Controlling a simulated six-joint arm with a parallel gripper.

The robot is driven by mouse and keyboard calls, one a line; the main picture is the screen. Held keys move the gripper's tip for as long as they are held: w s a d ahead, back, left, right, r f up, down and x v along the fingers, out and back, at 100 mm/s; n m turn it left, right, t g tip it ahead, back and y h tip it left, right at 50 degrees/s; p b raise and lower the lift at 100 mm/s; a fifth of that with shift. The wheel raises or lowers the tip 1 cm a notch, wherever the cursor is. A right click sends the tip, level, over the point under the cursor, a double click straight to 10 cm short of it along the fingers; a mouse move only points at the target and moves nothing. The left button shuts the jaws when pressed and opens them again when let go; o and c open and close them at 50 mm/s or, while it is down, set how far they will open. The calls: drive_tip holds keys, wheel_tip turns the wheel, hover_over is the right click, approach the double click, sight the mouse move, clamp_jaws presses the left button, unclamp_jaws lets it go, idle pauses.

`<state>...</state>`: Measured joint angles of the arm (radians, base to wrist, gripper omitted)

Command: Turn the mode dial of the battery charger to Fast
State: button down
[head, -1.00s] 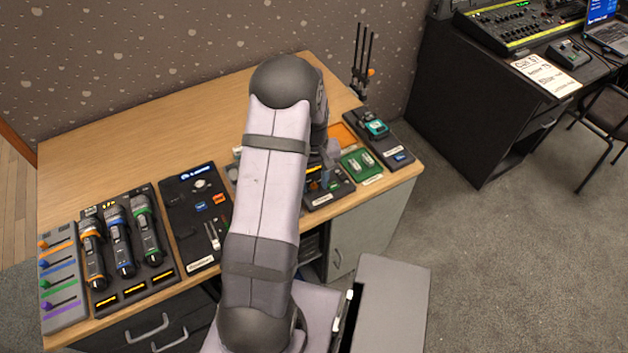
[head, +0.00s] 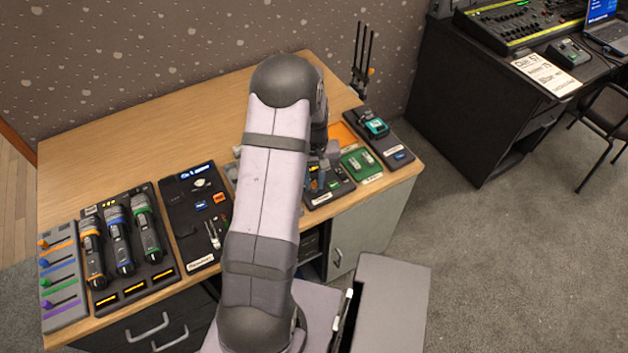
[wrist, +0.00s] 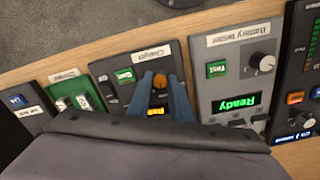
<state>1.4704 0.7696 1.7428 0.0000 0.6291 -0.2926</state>
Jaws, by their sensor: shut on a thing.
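The battery charger (wrist: 111,92) is a dark panel with a white label, a green button (wrist: 125,74) and a lit amber display (wrist: 156,111). In the head view the charger (head: 340,189) is partly hidden behind my arm. Its mode dial (wrist: 160,82) shows as an orange knob between my blue fingers. My gripper (wrist: 161,79) is shut on the dial from both sides. In the head view my gripper (head: 322,180) is over the charger. The dial's pointer and mode markings are too small or hidden to read.
The battery tester (wrist: 202,85), with a grey knob and a green "Ready" display, is beside the charger. On the other side is a green tray (wrist: 62,104) with batteries. The back of the desk (head: 150,130) is clear.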

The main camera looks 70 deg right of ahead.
sight(314, 185)
drive_tip(key=m, duration=1)
drive_tip(key=shift+m, duration=0.3)
idle(0.4)
drive_tip(key=c, duration=1.6)
unclamp_jaws()
drive_tip(key=shift+r, duration=0.1)
drive_tip(key=shift+r+b, duration=0.75)
drive_tip(key=shift+r, duration=2.85)
